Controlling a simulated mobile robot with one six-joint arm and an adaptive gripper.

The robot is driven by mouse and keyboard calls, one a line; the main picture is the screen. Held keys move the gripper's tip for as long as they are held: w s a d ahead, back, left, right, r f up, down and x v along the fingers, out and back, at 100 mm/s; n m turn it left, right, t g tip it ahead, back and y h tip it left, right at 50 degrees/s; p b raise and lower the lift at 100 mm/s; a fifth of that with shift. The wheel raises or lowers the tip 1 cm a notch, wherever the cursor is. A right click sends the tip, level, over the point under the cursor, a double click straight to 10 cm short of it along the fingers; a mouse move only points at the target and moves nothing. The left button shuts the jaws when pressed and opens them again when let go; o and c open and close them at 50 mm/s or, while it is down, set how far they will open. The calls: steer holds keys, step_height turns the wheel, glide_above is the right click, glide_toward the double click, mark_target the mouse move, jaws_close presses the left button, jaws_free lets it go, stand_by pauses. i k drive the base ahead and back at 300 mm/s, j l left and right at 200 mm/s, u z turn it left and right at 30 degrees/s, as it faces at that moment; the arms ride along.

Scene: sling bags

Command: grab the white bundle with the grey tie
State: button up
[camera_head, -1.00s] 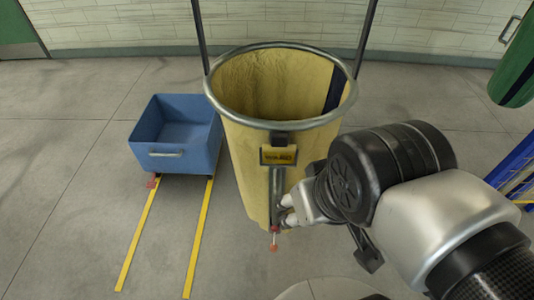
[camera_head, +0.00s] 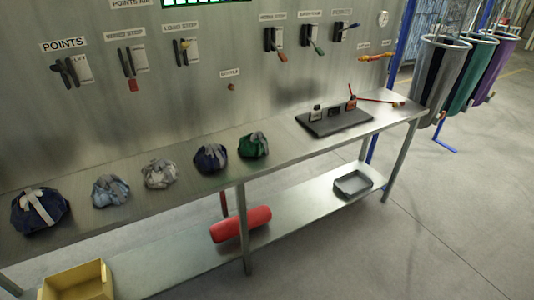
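A white bundle with a grey tie (camera_head: 159,174) sits on the steel table's top, in the middle of a row of bundles. To its left are a light blue bundle with a greyish tie (camera_head: 110,191) and a dark blue bundle with a white tie (camera_head: 40,211). To its right are a dark blue bundle with a grey tie (camera_head: 210,158) and a green bundle with a dark tie (camera_head: 253,146). The bundles stand apart with small gaps. My gripper is not in view, so I cannot see what state it is in.
The steel table (camera_head: 285,147) has a metal back wall with hanging tools. A dark tray (camera_head: 335,122) lies on its right part. The lower shelf holds a red roll (camera_head: 240,224), a grey tray (camera_head: 352,184) and a yellow bin (camera_head: 78,284). The floor at front right is clear.

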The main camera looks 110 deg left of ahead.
mark_target(159, 172)
steer(key=u, duration=4.45)
steer(key=i+z, duration=0.1)
steer(key=i, duration=0.65)
steer(key=i+j, duration=0.1)
steer(key=i, duration=0.65)
steer(key=i+z, duration=0.15)
steer(key=i, duration=0.55)
